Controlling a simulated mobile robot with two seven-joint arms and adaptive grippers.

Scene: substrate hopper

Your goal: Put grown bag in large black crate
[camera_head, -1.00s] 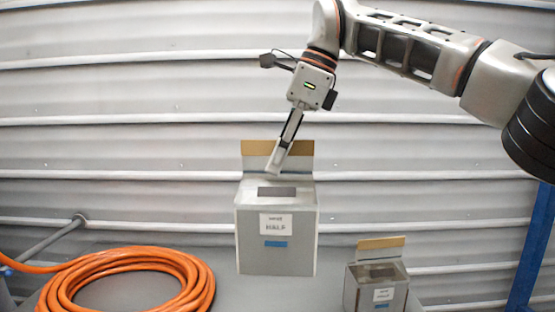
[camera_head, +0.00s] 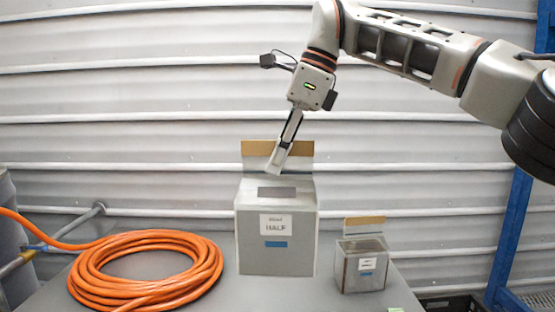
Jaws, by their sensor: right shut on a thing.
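My right gripper (camera_head: 278,162) comes down from above and is shut on the flap of this bag. A dark slatted shape (camera_head: 447,304) shows at the bottom right beyond the table; it may be the black crate, but too little shows to tell. My left gripper is not in view.
A coiled orange hose (camera_head: 150,268) lies on the grey table (camera_head: 240,292) at left. A smaller grey container (camera_head: 361,265) with a brown-topped flap stands on the right. A blue post (camera_head: 511,235) rises at right before the corrugated wall (camera_head: 120,140).

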